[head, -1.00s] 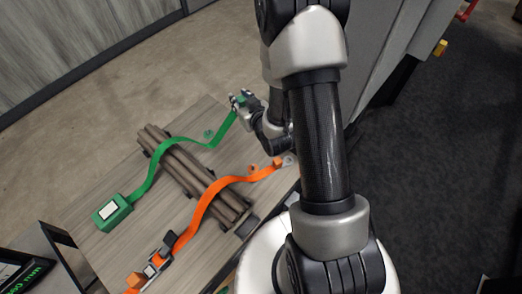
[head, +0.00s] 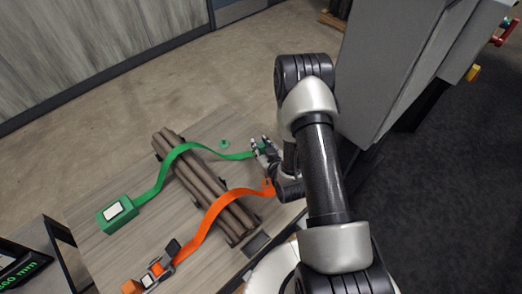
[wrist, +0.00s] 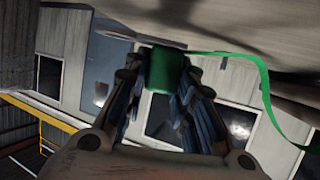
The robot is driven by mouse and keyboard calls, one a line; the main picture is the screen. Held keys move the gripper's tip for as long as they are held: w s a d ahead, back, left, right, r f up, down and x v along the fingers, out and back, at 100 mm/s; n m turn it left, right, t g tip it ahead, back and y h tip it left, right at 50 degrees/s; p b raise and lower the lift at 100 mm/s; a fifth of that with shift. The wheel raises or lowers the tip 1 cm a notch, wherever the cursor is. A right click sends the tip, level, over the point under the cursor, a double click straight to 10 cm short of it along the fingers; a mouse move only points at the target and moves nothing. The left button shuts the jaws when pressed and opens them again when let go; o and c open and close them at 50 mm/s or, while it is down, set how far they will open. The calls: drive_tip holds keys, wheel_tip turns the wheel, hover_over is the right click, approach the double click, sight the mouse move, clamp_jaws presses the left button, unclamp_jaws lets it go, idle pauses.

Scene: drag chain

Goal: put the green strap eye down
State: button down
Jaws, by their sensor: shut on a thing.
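The green strap runs from a green box (head: 117,213) at the left of the table, over a bundle of brown rods (head: 205,187), to my gripper (head: 262,150) at the right. My gripper is shut on the green strap eye (wrist: 163,70), a green block-like end between the fingers in the wrist view. The green strap (head: 185,150) trails from it, and it also shows in the wrist view (wrist: 262,75). The gripper is low by the table's right side; whether the eye touches the table I cannot tell.
An orange strap (head: 212,215) crosses the rods nearer me, its right end close under my gripper. A dark ratchet buckle (head: 160,265) lies at its left end. A small green ring (head: 224,143) sits beyond the green strap. Grey cabinets (head: 400,80) stand right of my arm.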

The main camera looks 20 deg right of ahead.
drive_tip(key=shift+f, duration=0.9)
drive_tip(key=shift+f+b, duration=0.25)
drive_tip(key=shift+b, duration=0.1)
drive_tip(key=c, duration=1.3)
unclamp_jaws()
drive_tip(key=shift+c, duration=0.2)
drive_tip(key=shift+r, duration=0.2)
